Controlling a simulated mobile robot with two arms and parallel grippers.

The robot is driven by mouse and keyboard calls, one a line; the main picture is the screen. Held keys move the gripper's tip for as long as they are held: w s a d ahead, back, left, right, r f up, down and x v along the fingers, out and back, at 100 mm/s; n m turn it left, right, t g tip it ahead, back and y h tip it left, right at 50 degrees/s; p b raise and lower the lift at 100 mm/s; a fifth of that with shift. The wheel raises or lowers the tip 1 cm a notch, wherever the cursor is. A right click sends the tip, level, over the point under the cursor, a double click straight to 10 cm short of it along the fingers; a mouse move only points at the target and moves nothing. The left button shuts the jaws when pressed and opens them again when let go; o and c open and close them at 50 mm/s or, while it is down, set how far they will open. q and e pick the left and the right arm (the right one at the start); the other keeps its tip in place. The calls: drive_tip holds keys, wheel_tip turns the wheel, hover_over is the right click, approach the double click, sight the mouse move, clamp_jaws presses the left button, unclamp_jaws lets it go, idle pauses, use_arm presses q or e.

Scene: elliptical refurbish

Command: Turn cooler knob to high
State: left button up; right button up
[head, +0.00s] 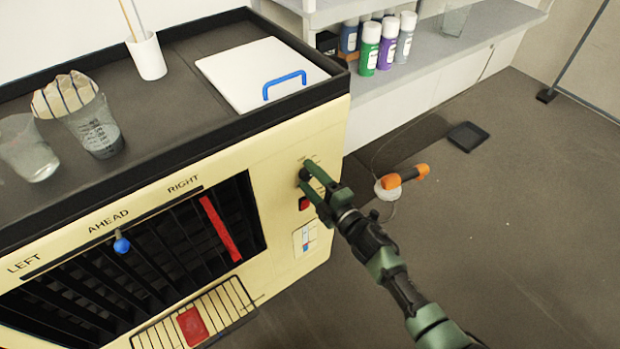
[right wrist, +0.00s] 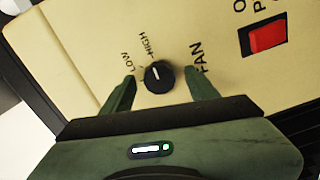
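The cooler (head: 285,150) is a cream box with a dark top and a black louvred front, at the left of the head view. Its black fan knob (right wrist: 159,77) shows in the right wrist view, with LOW and HIGH printed beside it. A white pointer line on the knob points up, between the two words and nearer HIGH. My right gripper (right wrist: 160,88) is open, with one green finger on each side of the knob and visible gaps to it. In the head view the right gripper (head: 310,182) is at the panel and partly hides the knob. My left gripper is not in view.
A red power switch (right wrist: 268,37) sits beside the knob. A white lid with a blue handle (head: 284,84) and cups (head: 95,128) are on the cooler top. Spray cans (head: 387,45) stand on the shelf behind. An orange-handled tool (head: 405,176) lies on the floor to the right.

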drive_tip(key=shift+s, duration=0.1)
drive_tip(key=v, duration=0.7)
drive_tip(key=shift+s+d, duration=0.25)
